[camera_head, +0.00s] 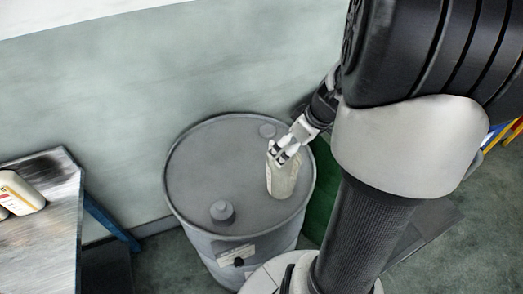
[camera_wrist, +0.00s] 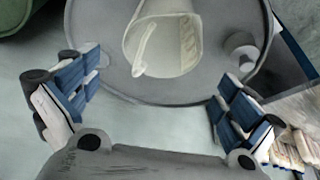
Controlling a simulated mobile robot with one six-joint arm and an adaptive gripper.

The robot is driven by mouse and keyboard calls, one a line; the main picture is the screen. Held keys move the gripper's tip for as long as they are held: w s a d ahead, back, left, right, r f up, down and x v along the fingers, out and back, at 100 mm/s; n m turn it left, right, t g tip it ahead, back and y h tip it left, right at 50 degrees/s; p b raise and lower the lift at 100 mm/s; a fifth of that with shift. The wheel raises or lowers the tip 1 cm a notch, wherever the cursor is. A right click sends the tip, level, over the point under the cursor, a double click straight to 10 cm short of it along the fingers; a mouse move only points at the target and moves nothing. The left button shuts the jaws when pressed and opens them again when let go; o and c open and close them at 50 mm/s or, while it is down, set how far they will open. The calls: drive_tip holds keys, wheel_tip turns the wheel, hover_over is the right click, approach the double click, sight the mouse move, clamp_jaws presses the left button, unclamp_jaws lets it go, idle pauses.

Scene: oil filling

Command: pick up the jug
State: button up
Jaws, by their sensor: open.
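The jug (camera_head: 282,177) is cream-coloured with a handle and stands upright on the lid of a grey drum, right of the lid's middle. In the wrist view the jug (camera_wrist: 163,42) is seen from above, at the top centre, ahead of the fingers. My gripper (camera_head: 283,153) is at the jug's upper part in the head view and hides some of its top. In the wrist view my gripper (camera_wrist: 152,98) has its two blue-padded fingers spread wide, with nothing between the pads. I cannot tell whether a finger touches the jug.
The grey drum (camera_head: 190,180) stands near the wall, with a raised cap (camera_head: 222,211) on its lid. A workbench (camera_head: 52,235) at the left holds other containers (camera_head: 20,192). A green drum (camera_head: 323,188) is behind my arm. Floor is clear between bench and drum.

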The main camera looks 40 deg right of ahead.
drive_tip(key=b+x, duration=0.2)
drive_tip(key=x, duration=0.6)
drive_tip(key=shift+f, duration=0.2)
drive_tip(key=shift+c, duration=0.4)
drive_tip(key=shift+a, duration=0.1)
drive_tip(key=c, duration=1.1)
wheel_tip(320, 180, up, 20)
drive_tip(key=p, duration=0.6)
drive_tip(key=shift+s, duration=0.1)
